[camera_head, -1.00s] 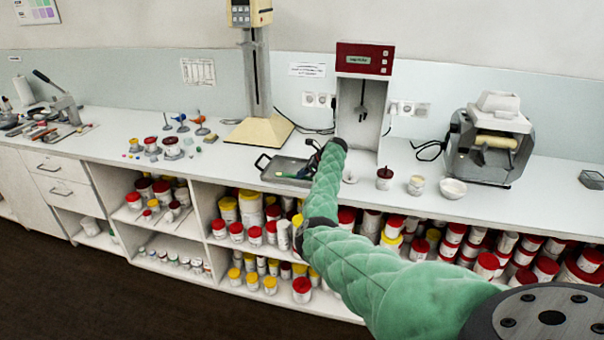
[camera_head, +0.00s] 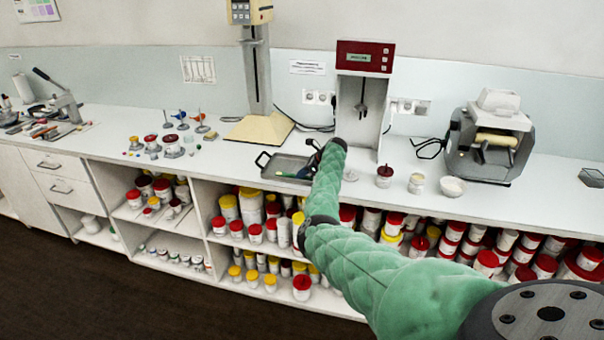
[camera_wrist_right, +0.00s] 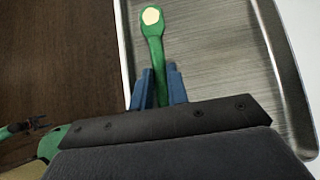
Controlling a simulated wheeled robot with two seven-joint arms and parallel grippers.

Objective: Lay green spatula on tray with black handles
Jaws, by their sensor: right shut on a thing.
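The green spatula (camera_wrist_right: 154,48) has a pale cream spot at its end. My right gripper (camera_wrist_right: 158,88) is shut on it, with blue fingers on either side of its shaft. The metal tray with black handles (camera_wrist_right: 225,60) lies beneath the spatula in the wrist view. In the head view the tray (camera_head: 284,161) is on the counter, and my right gripper (camera_head: 312,164) is over its right part, partly hidden by my arm. I cannot tell whether the spatula touches the tray. What seems to be my left gripper (camera_wrist_right: 38,121) is small at the wrist view's lower left, its jaws unclear.
A beige-based stand (camera_head: 258,130) is behind the tray, and a red-topped machine (camera_head: 365,59) is to its right. Small jars (camera_head: 384,176) and a white bowl (camera_head: 452,187) stand on the right. The counter left of the tray has free room.

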